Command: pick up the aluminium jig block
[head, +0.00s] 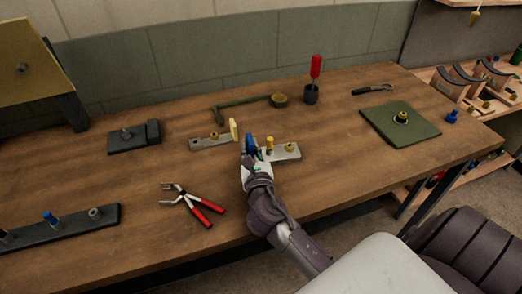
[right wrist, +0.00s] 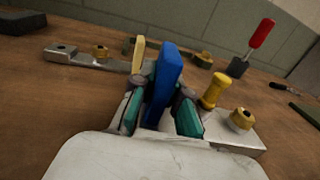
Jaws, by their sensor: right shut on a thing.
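The aluminium jig block (head: 288,154) is a pale grey bar near the middle of the bench, with a yellow peg and a brass knob on top. In the right wrist view the block (right wrist: 240,134) runs out to the right from under my gripper. My right gripper (head: 250,150) is over the block's left end. Its teal-padded fingers (right wrist: 158,112) are shut on a blue upright tab (right wrist: 168,75). The tab's foot is hidden, but it appears to stand on the block. I cannot tell whether the block touches the bench. My left gripper is not in view.
A second grey bar (head: 207,143) with a brass knob and a cream upright lies close to the left. Red-handled pliers (head: 194,204) lie in front. A green C-shaped tool (head: 235,108) and a red screwdriver (head: 315,72) in a dark holder are behind. A green plate (head: 385,134) is right.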

